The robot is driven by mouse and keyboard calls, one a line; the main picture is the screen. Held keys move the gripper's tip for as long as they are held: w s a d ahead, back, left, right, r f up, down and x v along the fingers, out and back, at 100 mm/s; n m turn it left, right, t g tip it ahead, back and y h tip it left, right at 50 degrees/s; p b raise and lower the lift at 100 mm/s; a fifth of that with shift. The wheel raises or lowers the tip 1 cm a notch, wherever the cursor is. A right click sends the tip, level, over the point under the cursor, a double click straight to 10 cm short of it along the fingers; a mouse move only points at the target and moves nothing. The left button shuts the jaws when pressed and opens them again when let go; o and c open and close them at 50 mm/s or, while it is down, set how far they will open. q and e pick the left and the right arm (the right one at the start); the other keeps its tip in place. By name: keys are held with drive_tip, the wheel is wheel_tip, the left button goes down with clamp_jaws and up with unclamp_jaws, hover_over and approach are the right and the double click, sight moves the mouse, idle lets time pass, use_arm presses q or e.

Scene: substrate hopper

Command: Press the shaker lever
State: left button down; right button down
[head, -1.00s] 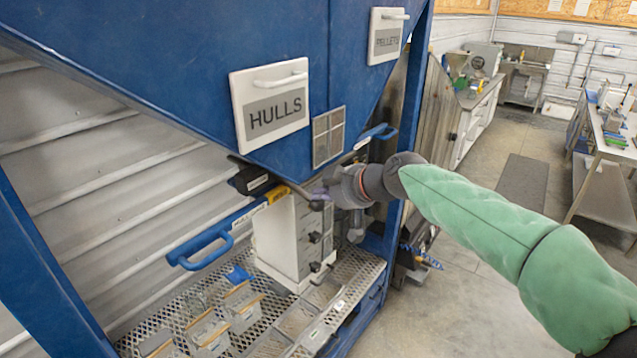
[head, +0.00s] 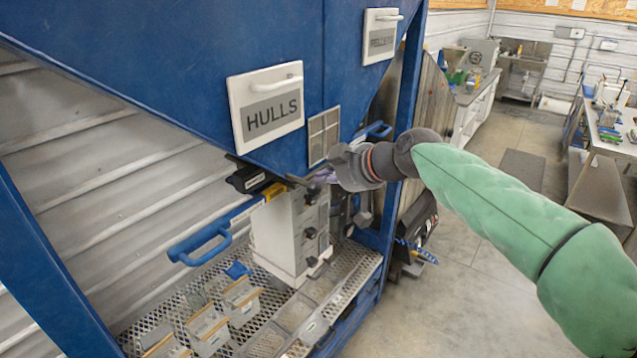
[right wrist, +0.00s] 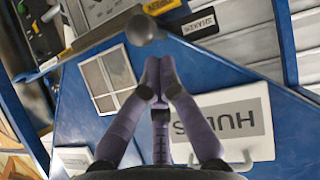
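The shaker lever is a dark rod ending in a round dark knob (right wrist: 141,29), at the top centre of the right wrist view. A white label reading SHAKER (right wrist: 200,24) is to its right. In the head view the lever's rod (head: 297,181) sticks out under the blue hopper (head: 220,75), near my gripper. My right gripper (right wrist: 158,70) has its purple fingers brought together, with nothing seen between them. Its tips appear just below the knob in the wrist view; I cannot tell whether they touch it. The right gripper also shows in the head view (head: 322,178). My left gripper is not in view.
A white HULLS panel (head: 266,107) and a small grille (head: 323,136) are on the hopper just above. A blue handle (head: 200,248) juts out at left.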

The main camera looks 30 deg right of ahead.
drive_tip(key=v, duration=0.6)
drive_tip(key=shift+r, duration=0.25)
drive_tip(key=shift+s+d, duration=0.1)
idle(0.5)
drive_tip(key=w+a+r+g+h+p, duration=0.1)
drive_tip(key=w+r+g+p, duration=0.2)
drive_tip(key=r+p, duration=0.4)
drive_tip(key=p, duration=0.5)
drive_tip(key=shift+w+a+r+g+p, duration=0.15)
drive_tip(key=shift+w+r+g+p, duration=0.05)
drive_tip(key=shift+g+p, duration=0.1)
